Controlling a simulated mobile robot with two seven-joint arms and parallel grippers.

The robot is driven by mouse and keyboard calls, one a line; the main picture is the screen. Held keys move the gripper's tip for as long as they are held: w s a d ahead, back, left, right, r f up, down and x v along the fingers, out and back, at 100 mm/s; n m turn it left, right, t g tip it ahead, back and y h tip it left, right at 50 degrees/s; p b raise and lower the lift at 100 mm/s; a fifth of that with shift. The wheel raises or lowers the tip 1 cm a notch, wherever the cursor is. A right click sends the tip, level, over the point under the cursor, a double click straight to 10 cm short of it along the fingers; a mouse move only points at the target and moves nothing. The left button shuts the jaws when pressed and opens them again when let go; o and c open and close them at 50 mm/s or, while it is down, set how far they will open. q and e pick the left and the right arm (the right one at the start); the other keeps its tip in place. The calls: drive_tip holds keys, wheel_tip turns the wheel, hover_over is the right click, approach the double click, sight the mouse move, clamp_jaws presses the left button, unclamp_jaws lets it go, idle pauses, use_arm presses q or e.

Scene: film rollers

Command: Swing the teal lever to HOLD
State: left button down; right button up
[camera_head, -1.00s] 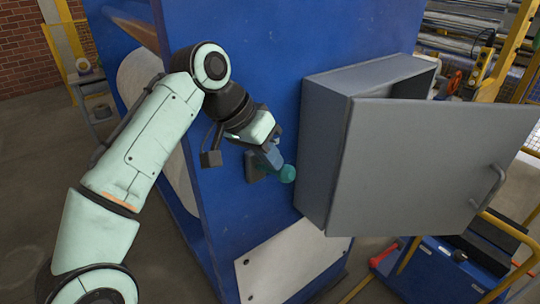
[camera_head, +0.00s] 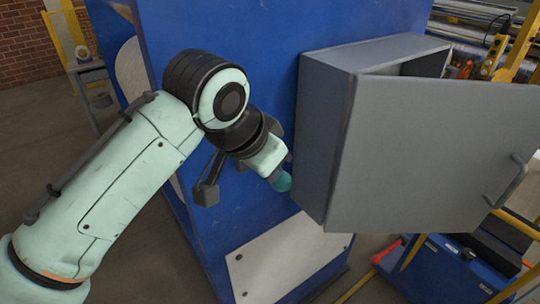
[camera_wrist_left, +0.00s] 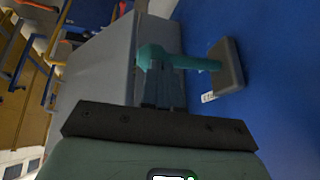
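The teal lever (camera_wrist_left: 190,62) shows in the left wrist view. Its round knob is at the left and its stem runs right to a dark mounting plate (camera_wrist_left: 229,66) on the blue panel. In the head view only its teal knob (camera_head: 281,181) shows, just past my left gripper (camera_head: 272,172); the rest is hidden behind my wrist. In the left wrist view the grey-blue fingers of my left gripper (camera_wrist_left: 165,88) reach up to the lever beside the knob. The lever crosses their tips, and I cannot tell whether they clamp it. My right gripper is not in view.
A grey cabinet (camera_head: 318,150) with its door (camera_head: 440,150) swung open stands close right of the lever. A pale plate (camera_head: 290,268) is on the blue panel (camera_head: 240,30) below. A small white label (camera_wrist_left: 208,97) near the mounting plate is unreadable.

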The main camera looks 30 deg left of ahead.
use_arm(q)
wheel_tip(320, 180, down, 7)
drive_tip(key=d+m+t+y+b, duration=0.1)
drive_tip(key=t+y+b, duration=0.1)
drive_tip(key=y+b, duration=0.2)
drive_tip(key=shift+s, duration=0.25)
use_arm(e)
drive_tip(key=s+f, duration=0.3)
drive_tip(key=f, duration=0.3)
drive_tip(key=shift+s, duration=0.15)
use_arm(q)
drive_tip(key=shift+f, duration=0.2)
drive_tip(key=shift+r, duration=0.1)
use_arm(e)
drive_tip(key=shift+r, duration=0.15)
